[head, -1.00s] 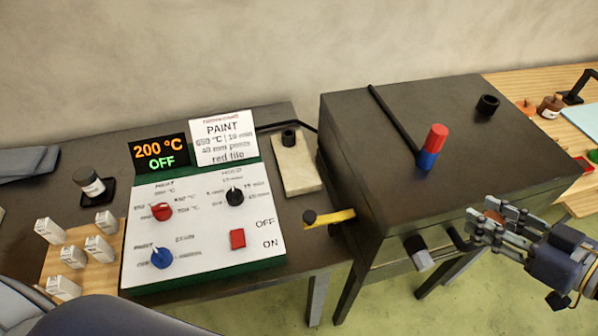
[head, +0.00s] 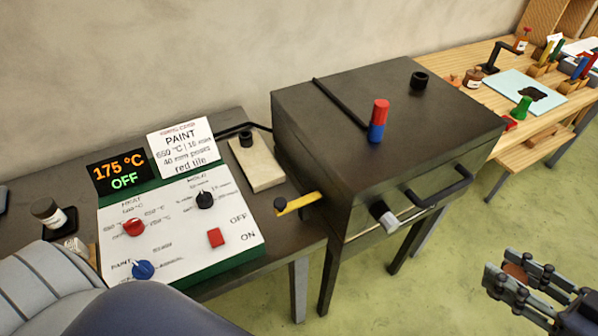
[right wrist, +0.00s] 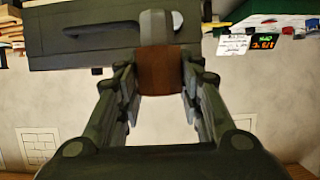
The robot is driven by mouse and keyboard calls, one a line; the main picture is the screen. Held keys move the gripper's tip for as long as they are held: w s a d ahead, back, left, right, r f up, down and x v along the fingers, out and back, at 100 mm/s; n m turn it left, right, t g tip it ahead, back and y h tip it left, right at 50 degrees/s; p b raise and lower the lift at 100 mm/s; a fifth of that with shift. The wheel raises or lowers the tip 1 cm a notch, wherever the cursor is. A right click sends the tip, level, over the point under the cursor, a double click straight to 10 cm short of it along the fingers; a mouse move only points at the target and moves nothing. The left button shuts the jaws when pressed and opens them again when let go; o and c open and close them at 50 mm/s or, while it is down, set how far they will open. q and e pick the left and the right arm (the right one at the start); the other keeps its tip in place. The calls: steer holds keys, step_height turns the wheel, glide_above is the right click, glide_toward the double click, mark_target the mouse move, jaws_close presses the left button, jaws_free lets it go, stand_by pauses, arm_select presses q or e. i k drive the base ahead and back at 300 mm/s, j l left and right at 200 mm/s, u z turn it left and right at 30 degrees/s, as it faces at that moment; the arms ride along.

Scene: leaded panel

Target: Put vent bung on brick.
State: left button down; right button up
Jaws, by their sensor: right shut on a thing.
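My right gripper (head: 511,276) is shut on a small reddish-brown piece that looks like the vent bung (head: 515,271). It holds this in the air over the floor, to the right of and below the dark kiln box. In the right wrist view the brown bung (right wrist: 160,70) sits between the two fingers, with a grey rounded part beyond it. The pale brick (head: 262,172) lies flat on the dark bench left of the kiln, with a black ring (head: 246,139) on its far end. My right gripper is well apart from the brick. My left gripper is out of view.
The kiln (head: 340,110) stands between gripper and brick, with a red-and-blue cylinder (head: 378,121) and black ring (head: 419,80) on top. A yellow lever (head: 298,203) juts beside the brick. The control panel (head: 180,235) reads 175 °C, OFF. A wooden table (head: 490,95) stands right.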

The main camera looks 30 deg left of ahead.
mark_target(252, 171)
steer(key=k+j+z, duration=0.1)
steer(key=z, duration=0.8)
steer(key=k+u, duration=0.2)
steer(key=u, duration=0.6)
steer(key=j+u, duration=0.15)
steer(key=u, duration=0.3)
steer(key=j+u, duration=0.1)
steer(key=u, duration=0.35)
steer(key=j+u, duration=0.1)
steer(key=u, duration=0.3)
steer(key=j+u, duration=0.15)
steer(key=u, duration=0.3)
